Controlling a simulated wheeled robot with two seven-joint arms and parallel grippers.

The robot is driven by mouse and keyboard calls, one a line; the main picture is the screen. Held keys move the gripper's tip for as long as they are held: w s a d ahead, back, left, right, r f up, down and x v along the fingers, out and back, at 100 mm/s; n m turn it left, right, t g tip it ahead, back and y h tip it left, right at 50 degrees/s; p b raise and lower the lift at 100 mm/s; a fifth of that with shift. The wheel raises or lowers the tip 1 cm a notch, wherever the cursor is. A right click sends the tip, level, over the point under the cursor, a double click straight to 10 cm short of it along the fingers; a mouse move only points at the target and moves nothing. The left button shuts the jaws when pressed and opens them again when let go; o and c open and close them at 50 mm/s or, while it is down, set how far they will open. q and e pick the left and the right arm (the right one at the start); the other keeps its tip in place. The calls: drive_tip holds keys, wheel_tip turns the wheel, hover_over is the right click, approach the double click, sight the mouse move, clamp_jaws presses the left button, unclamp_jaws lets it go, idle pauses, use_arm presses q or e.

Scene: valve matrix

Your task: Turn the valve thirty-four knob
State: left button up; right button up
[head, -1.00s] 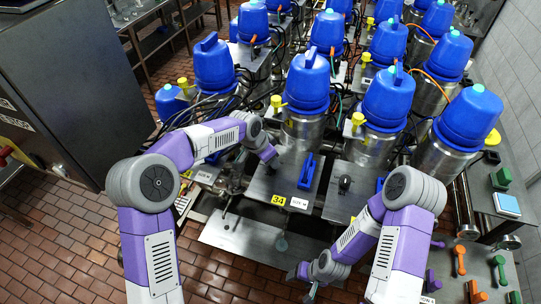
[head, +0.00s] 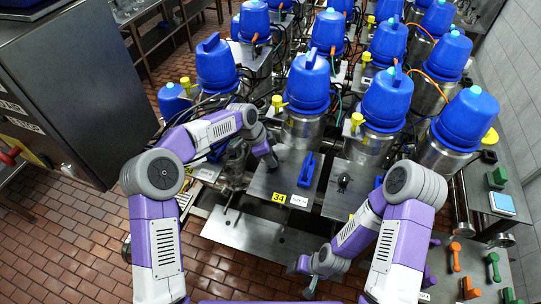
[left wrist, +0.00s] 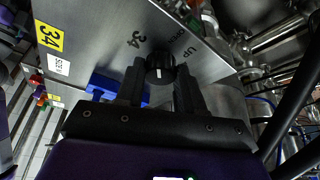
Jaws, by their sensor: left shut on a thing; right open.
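The valve thirty-four plate (head: 265,182) is a grey metal panel with a yellow 34 label (head: 278,198) on its front edge. In the left wrist view the black knob (left wrist: 160,68) has a white mark and sits between printed "34" and "UP" lettering. My left gripper (head: 271,160) is at the plate's back left, its two dark fingers (left wrist: 161,85) shut on the knob from both sides. In the head view the gripper hides the knob. My right gripper (head: 303,269) is open and empty, low in front of the plates, apart from them.
A blue handle (head: 307,169) stands on the same plate, right of my left gripper. A neighbouring plate bears another black knob (head: 343,182). Blue-capped vessels (head: 308,83) stand close behind. A bench at right holds coloured handles (head: 455,256). Brick floor (head: 75,225) is open at left.

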use_arm(q)
drive_tip(key=shift+r, duration=0.1)
drive_tip(key=o, duration=1)
drive_tip(key=shift+o, duration=0.2)
drive_tip(key=b+v, duration=0.1)
drive_tip(key=v, duration=0.6)
drive_tip(key=shift+a+r, duration=0.2)
